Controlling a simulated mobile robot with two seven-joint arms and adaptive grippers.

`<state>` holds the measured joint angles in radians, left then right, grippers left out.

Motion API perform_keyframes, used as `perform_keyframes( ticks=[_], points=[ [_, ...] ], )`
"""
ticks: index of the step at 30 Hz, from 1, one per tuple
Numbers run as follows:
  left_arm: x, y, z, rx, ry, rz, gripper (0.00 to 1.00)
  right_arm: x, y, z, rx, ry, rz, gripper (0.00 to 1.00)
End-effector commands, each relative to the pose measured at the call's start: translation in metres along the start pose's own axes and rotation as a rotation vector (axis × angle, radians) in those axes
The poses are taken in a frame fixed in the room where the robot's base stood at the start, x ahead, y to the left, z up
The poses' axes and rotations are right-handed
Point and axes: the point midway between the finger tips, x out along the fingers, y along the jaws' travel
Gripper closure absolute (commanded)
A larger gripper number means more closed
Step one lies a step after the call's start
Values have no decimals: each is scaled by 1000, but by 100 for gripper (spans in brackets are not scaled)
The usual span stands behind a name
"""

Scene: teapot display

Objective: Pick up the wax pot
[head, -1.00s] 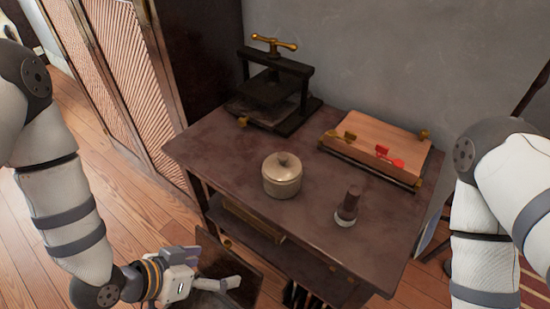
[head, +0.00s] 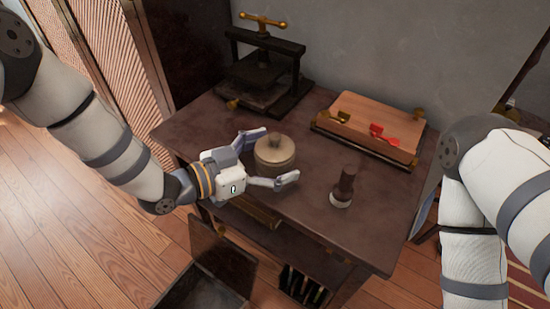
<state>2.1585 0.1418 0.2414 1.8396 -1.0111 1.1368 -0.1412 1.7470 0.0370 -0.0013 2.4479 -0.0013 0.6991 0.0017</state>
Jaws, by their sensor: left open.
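The wax pot (head: 274,152) is a small round cream pot with a lid and knob. It stands upright on the dark table (head: 325,240), near its left front part. My left gripper (head: 272,158) is open, with one finger at the pot's far left side and the other at its near side. The pot is at the opening between the fingers; I cannot tell whether either finger touches it. My right arm shows at the right edge, but its gripper is out of view.
A black press with a brass handle (head: 265,65) stands at the back left. A wooden board (head: 370,129) with red and brass pieces lies at the back right. A dark-handled stamp (head: 344,186) stands right of the pot. An open drawer (head: 205,290) is below.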

Motion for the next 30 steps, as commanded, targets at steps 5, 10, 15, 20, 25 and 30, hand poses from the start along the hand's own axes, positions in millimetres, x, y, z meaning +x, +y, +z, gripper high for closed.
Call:
perform_keyframes(
  ticks=[5, 10, 15, 20, 25, 30],
  points=[
    [4, 0, -1, 0, 0, -1, 10, 0, 0, 0, 0, 0, 0, 60],
    [3, 0, -1, 0, 0, -1, 33, 0, 0, 0, 0, 0, 0, 60],
    [3, 0, -1, 0, 0, -1, 71, 0, 0, 0, 0, 0, 0, 60],
    [3, 0, -2, 1, 3, -1, 79, 0, 0, 0, 0, 0, 0, 60],
    [2, -1, -6, 2, 3, -1, 80, -2, 0, -1, 0, 4, 0, 60],
    [-3, -1, -36, 8, 9, -2, 80, -10, 0, -5, 0, 26, -1, 60]
  ],
)
